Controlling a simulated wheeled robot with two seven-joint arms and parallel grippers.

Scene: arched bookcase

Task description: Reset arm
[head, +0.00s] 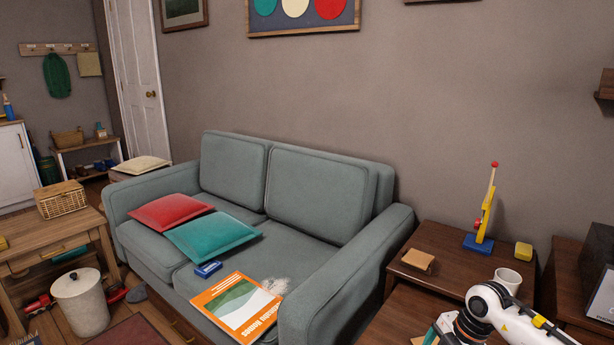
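Part of my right arm (505,312) shows at the lower right corner, white with a black section and a yellow mark. It reaches in from the right edge in front of the dark wooden side table (440,245). Its gripper is not visible; the arm runs out of the picture at the bottom. My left arm and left gripper are not in view.
A grey-green sofa (310,190) holds red (170,211) and teal (212,236) cushions, a blue box (208,269) and an orange book (236,307). The side table carries a colourful toy (484,215), a yellow block (523,250) and a white mug (508,279), close to my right arm.

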